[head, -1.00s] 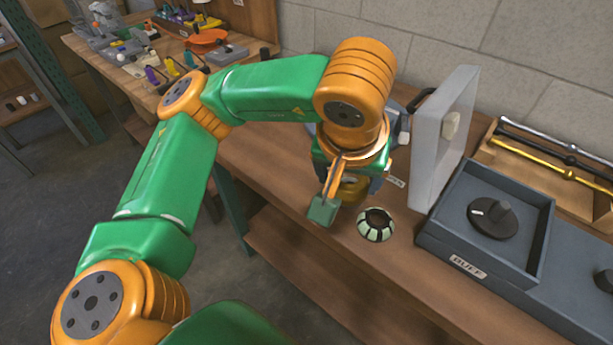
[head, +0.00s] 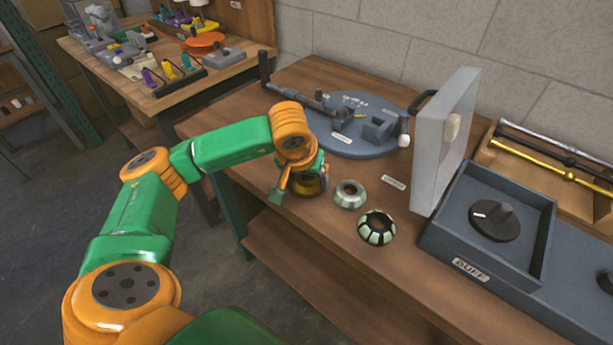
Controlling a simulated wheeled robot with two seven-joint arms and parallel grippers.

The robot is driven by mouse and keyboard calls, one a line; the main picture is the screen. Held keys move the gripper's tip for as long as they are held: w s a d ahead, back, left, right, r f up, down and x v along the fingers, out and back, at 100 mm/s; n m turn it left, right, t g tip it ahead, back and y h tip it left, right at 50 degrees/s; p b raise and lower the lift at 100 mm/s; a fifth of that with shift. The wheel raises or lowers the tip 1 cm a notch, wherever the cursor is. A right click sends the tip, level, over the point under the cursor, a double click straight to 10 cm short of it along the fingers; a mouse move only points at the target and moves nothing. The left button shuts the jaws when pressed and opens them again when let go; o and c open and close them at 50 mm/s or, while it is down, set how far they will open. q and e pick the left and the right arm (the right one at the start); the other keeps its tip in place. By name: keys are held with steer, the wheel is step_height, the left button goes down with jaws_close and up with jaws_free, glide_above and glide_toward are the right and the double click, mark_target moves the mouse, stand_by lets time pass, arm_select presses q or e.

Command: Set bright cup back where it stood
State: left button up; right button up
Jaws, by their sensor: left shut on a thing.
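My left gripper (head: 296,188) is over the left part of the workbench, shut on a shiny brass-coloured cup (head: 314,184). The gripper hides part of this cup, and I cannot tell whether its base touches the bench. A dark cup with pale green panels (head: 377,228) stands nearer the front edge, right of the silvery one. Which of these is called bright is not marked. My right gripper is not in view.
A round grey fixture (head: 345,145) with a lever lies behind the cups. An upright translucent panel (head: 444,145) and a grey tray with a dark knob, labelled BUFF (head: 470,270), stand to the right. The bench's front edge runs close to the cups.

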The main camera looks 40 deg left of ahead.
arm_select(q)
steer(key=shift+f, duration=0.2)
steer(key=o, duration=1.3)
steer(key=shift+r, duration=0.1)
steer(key=shift+r, duration=0.35)
steer(key=p+v, duration=0.1)
steer(key=v, duration=1)
steer(key=shift+s+d+r, duration=0.1)
steer(key=shift+s+r, duration=0.15)
